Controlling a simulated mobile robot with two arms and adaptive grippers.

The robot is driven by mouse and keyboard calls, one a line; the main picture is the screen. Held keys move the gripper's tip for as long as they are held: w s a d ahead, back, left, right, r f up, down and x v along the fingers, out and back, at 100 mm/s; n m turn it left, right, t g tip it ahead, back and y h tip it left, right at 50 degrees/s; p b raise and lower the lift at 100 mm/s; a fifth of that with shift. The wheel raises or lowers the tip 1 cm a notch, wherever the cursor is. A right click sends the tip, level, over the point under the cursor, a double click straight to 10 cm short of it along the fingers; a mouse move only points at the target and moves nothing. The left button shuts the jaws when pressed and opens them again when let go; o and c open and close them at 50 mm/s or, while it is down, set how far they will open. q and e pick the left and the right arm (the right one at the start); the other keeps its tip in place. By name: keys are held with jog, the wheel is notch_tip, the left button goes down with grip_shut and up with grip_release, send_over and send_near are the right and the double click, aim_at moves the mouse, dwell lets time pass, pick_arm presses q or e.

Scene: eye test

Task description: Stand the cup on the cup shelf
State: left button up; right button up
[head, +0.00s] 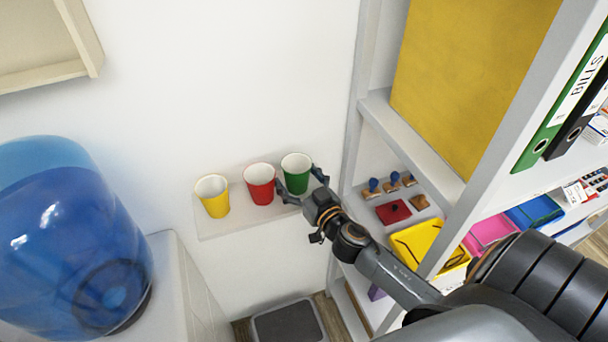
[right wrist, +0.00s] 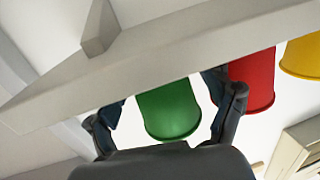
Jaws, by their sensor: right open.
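A green cup (head: 296,178) stands upright on the white cup shelf (head: 240,222) on the wall, at its right end. A red cup (head: 260,185) and a yellow cup (head: 213,197) stand to its left in a row. My right gripper (head: 301,186) is open, with one finger on each side of the green cup. In the right wrist view, which looks upside down, the green cup (right wrist: 168,112) shows between the parted fingers (right wrist: 164,96), and the shelf edge hides its base. The left finger reaches close to the red cup. My left gripper is not in view.
A grey shelving unit (head: 375,115) with stamps, trays and binders stands close on the right. A blue water bottle (head: 70,235) on a white stand is at the left. A grey pedal bin (head: 288,323) is on the floor below.

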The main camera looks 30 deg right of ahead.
jog(key=shift+s, duration=0.25)
jog(key=s+b, duration=0.3)
jog(key=s, duration=0.8)
jog(key=shift+s+a+r+b, duration=0.25)
jog(key=shift+a+r+b, duration=0.1)
jog(key=shift+r+b, duration=0.05)
